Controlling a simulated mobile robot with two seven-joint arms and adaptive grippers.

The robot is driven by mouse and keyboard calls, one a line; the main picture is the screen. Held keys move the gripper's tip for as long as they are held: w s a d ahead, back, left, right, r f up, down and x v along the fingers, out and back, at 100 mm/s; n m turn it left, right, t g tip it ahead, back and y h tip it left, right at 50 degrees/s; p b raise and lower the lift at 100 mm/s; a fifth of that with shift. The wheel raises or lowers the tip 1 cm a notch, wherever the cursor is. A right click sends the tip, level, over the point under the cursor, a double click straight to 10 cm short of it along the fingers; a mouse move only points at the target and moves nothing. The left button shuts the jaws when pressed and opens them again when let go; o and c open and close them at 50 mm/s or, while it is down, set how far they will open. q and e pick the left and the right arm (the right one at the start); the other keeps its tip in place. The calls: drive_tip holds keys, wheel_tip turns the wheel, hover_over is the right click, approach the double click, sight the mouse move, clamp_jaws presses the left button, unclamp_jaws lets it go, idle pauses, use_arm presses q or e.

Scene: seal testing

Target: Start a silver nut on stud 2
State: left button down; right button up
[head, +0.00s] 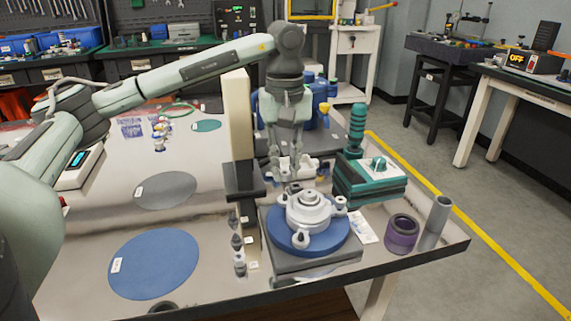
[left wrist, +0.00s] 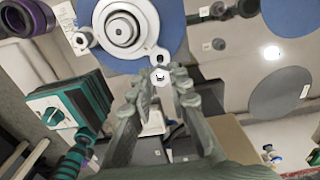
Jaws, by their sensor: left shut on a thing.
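A pale flange (head: 308,212) with lugs around its rim sits on a blue disc (head: 338,240) on a grey plate. It also shows at the top of the left wrist view (left wrist: 124,26). My left gripper (head: 288,184) points down at the flange's back-left side. In the left wrist view my left gripper (left wrist: 160,88) is shut on a small silver nut (left wrist: 160,77), held between its fingertips. The nut appears close to a lug (left wrist: 157,57); I cannot tell whether it touches a stud. No stud number is readable. My right gripper is out of view.
Several small fittings (head: 238,243) stand in a labelled row left of the flange. A teal-and-grey box (head: 370,182), a purple ring (head: 401,234) and a grey cylinder (head: 437,217) stand to the right. A tall beige block (head: 238,125) stands behind-left. The table's left part is fairly open.

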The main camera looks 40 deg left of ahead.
sight(285, 180)
use_arm(q)
wheel_tip(285, 180, down, 4)
drive_tip(key=shift+f+b, duration=0.1)
drive_tip(key=shift+b, duration=1.15)
drive_tip(key=shift+r+n+p, duration=0.45)
drive_tip(key=shift+n+p, duration=0.1)
drive_tip(key=shift+n, duration=1.25)
drive_tip(key=shift+f+n, duration=0.15)
drive_tip(key=shift+n, duration=0.75)
drive_tip(key=n, duration=0.6)
drive_tip(key=shift+n, duration=0.4)
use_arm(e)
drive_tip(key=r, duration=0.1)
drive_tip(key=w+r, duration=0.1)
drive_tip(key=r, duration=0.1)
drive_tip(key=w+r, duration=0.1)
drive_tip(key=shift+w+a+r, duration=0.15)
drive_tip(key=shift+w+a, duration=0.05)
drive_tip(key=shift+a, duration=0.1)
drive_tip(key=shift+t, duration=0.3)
use_arm(q)
drive_tip(key=shift+f, duration=0.4)
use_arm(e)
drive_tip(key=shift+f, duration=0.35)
